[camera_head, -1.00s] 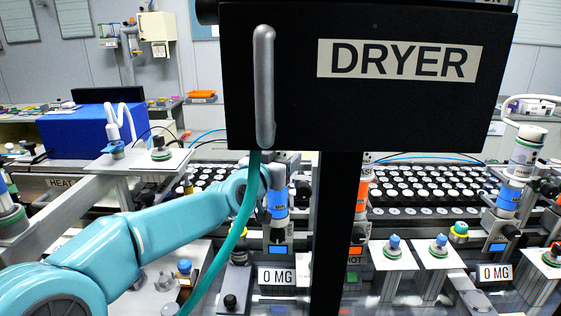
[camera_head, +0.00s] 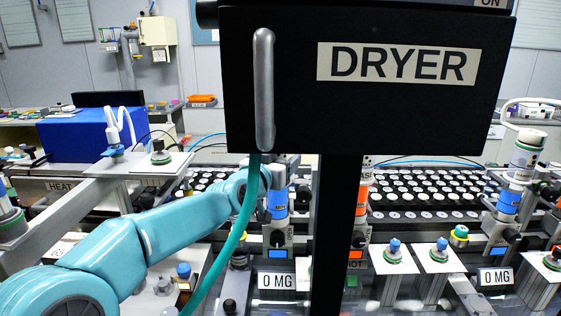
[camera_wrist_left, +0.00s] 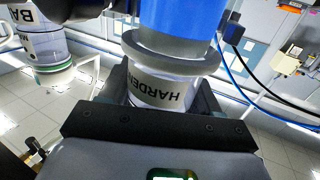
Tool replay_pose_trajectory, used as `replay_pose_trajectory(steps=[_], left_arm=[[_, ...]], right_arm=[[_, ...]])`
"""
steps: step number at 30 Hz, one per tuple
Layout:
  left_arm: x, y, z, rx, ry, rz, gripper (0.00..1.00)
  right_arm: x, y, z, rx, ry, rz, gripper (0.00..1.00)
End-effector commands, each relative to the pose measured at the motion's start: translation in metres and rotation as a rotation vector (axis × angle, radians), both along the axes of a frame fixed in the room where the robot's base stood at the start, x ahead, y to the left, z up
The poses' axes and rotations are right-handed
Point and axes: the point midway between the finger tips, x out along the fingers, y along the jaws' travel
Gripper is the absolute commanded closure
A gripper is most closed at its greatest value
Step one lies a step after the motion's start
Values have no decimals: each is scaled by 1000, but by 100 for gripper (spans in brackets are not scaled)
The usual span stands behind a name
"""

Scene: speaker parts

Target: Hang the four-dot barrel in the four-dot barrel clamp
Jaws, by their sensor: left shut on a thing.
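My left gripper (camera_head: 268,182) is shut on a barrel (camera_head: 278,203) with a blue band, behind the green hose. In the left wrist view, the gripper (camera_wrist_left: 158,100) holds its white lower part (camera_wrist_left: 160,88), marked "HARDE…", below a grey collar and the blue body (camera_wrist_left: 180,18). The barrel stands about upright in the head view, over a grey stand (camera_head: 278,238) with a small blue panel. I cannot tell whether it touches a clamp. No dots can be made out, so I cannot tell which clamp is the four-dot one. My right gripper is not in view.
A black dryer box (camera_head: 360,120) on a dark post blocks the middle. A green hose (camera_head: 240,225) crosses before my left arm. An orange-banded barrel (camera_head: 362,198) and another blue-banded barrel (camera_head: 508,200) stand to the right. Racks of white-capped jars (camera_head: 430,190) lie behind.

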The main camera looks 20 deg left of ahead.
Motion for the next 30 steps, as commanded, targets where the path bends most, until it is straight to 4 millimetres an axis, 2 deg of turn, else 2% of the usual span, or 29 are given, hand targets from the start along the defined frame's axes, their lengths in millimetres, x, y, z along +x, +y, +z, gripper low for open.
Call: replay_pose_trajectory(steps=[21, 30], left_arm=[[23, 7, 1, 1, -4, 2, 100], [24, 8, 2, 0, -4, 2, 100]], right_arm=[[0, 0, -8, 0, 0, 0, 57], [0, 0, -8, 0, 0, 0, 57]])
